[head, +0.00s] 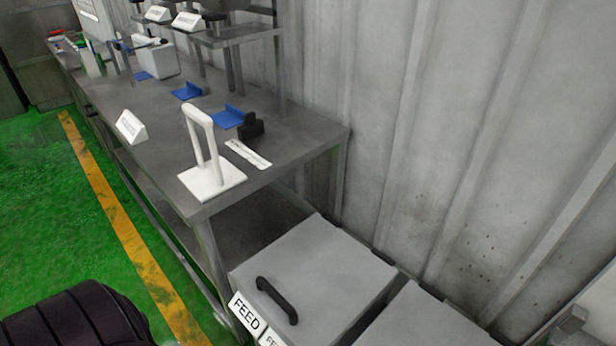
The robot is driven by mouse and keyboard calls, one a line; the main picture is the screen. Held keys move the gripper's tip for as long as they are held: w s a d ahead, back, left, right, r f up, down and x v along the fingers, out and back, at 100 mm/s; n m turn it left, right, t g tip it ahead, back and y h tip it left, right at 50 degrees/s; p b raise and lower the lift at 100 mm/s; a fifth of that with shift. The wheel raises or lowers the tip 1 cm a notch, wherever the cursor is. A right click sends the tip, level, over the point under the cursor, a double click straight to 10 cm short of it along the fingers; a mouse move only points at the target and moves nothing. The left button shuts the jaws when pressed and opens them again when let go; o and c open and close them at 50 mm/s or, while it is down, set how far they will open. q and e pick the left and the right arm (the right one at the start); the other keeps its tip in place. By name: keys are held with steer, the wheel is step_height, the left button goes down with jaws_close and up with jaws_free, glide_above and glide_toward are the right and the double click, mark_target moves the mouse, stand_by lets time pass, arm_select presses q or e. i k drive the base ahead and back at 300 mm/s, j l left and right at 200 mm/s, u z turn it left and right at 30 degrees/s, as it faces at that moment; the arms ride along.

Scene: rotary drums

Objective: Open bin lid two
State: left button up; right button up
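Two grey bins stand side by side at the bottom of the head view, against the wall. The nearer-to-table bin has a flat, closed grey lid (335,268) with a black bar handle (277,300) and a white FEED label (245,314) on its front. The second bin's grey lid (425,322) lies to its right and looks closed. The bottom edge of the picture cuts off its front and any handle. A second label (271,340) is partly visible. No number shows on either bin. Neither of my grippers is visible.
A grey metal table (150,100) stands left of the bins, holding a white stand (212,180), blue brackets (228,118) and a white sign (131,127). A corrugated wall (440,130) is behind.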

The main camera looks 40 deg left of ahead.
mark_target(313, 282)
steer(key=k+j+u, duration=0.1)
steer(key=j+u, duration=0.55)
steer(key=k+l+u, duration=0.15)
steer(key=l+u, duration=0.2)
